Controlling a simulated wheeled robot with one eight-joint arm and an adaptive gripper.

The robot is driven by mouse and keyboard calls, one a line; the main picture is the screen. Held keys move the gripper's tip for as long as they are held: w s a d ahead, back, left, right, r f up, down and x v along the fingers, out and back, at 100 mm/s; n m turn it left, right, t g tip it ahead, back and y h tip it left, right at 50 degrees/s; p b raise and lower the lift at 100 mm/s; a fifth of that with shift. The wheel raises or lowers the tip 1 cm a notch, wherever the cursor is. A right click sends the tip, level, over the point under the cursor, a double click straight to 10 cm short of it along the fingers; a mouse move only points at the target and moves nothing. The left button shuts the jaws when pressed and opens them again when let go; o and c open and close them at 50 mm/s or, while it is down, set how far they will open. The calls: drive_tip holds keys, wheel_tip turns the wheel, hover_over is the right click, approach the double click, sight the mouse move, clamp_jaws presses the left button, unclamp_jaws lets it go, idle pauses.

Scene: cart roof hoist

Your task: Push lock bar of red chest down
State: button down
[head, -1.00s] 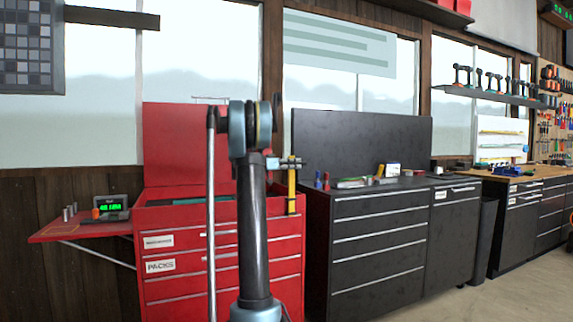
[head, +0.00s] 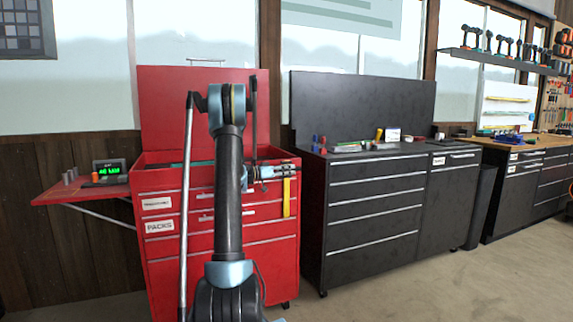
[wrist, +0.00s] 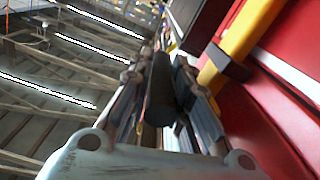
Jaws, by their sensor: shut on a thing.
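The red chest (head: 270,235) stands with its red lid raised. The yellow lock bar (head: 286,197) is upright against the right end of its drawer fronts, its visible part below the chest's top edge. My gripper (head: 288,170) is at the bar's upper end, reaching from the left. In the wrist view the yellow bar (wrist: 245,35) runs beside the red front through a dark bracket (wrist: 226,63). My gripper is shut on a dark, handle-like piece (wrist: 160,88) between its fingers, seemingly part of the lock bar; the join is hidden. My arm hides the chest's middle.
A fold-out red shelf (head: 85,189) with a green-lit display (head: 110,171) sticks out at the chest's left. A black cabinet (head: 375,215) stands close on the right, with small items on top. Open floor lies in front at the right.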

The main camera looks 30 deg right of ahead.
drive_tip(key=shift+a+f, duration=0.1)
drive_tip(key=shift+f, duration=0.25)
drive_tip(key=c, duration=1.7)
unclamp_jaws()
drive_tip(key=shift+f, duration=0.1)
drive_tip(key=shift+f, duration=0.1)
drive_tip(key=shift+w+a, duration=0.1)
drive_tip(key=shift+a, duration=0.2)
drive_tip(key=a, duration=0.3)
drive_tip(key=w+a, duration=0.1)
drive_tip(key=a, duration=0.7)
drive_tip(key=shift+w+a, duration=0.1)
drive_tip(key=shift+w, duration=0.25)
